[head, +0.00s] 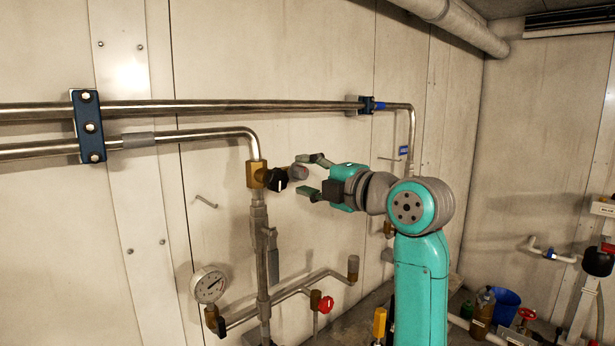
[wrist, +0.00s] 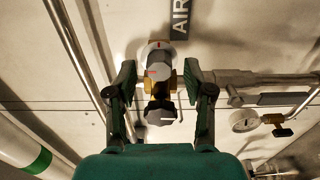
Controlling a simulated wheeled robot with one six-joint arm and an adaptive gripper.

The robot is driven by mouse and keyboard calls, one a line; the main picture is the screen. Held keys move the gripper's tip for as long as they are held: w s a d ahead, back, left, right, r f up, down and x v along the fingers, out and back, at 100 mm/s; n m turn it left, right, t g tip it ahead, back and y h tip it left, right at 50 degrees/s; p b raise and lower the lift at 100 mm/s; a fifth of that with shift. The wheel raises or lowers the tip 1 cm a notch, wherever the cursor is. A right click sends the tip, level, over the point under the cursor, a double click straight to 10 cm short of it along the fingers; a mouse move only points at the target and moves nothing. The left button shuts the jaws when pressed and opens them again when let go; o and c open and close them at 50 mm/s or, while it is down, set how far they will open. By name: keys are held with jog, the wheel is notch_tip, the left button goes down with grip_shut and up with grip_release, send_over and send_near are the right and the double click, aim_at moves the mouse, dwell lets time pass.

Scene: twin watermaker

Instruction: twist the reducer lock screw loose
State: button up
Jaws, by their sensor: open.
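A brass reducer block (head: 254,174) sits on the steel pipe by the wall in the head view. It carries a black knob (head: 277,180) and a grey round knob (head: 299,173). In the wrist view the grey knob (wrist: 158,70) has a red mark and the black knob (wrist: 160,113) a white one. I cannot tell for sure which part is the lock screw. My gripper (head: 309,175) is open, facing the block from the right. In the wrist view its fingers (wrist: 160,84) stand either side of the grey knob, with gaps; I see no contact.
Steel pipes (head: 215,107) run along the wall above. A pressure gauge (head: 209,285) and a red-handled valve (head: 326,304) are below. An AIR label (wrist: 180,18) is on the wall. A blue bucket (head: 503,303) and bottles stand at lower right.

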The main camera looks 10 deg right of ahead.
jog(key=v, duration=1.1)
jog(key=shift+s+d, duration=0.25)
jog(key=shift+s, duration=0.05)
notch_tip(320, 180, down, 23)
jog(key=d+m+t+h, duration=0.1)
jog(key=m+t+h, duration=0.15)
jog(key=m, duration=0.75)
jog(key=s+d+f+m+h, duration=0.15)
jog(key=s+f+m, duration=0.3)
jog(key=f, duration=0.45)
jog(key=s+f+m+h, duration=0.3)
jog(key=s+f, duration=0.2)
jog(key=f, duration=0.4)
jog(key=s+f+m+g+h, duration=0.1)
jog(key=s+f+m+h, duration=0.1)
jog(key=s+f, duration=0.5)
jog(key=s+f+m+g+h, duration=0.1)
jog(key=s+f+m, duration=0.2)
jog(key=s, duration=0.7)
jog(key=s+r+m, duration=0.1)
jog(key=s+m, duration=0.1)
jog(key=s, duration=1.8)
jog(key=shift+s+g, duration=0.2)
jog(key=shift+g, duration=0.15)
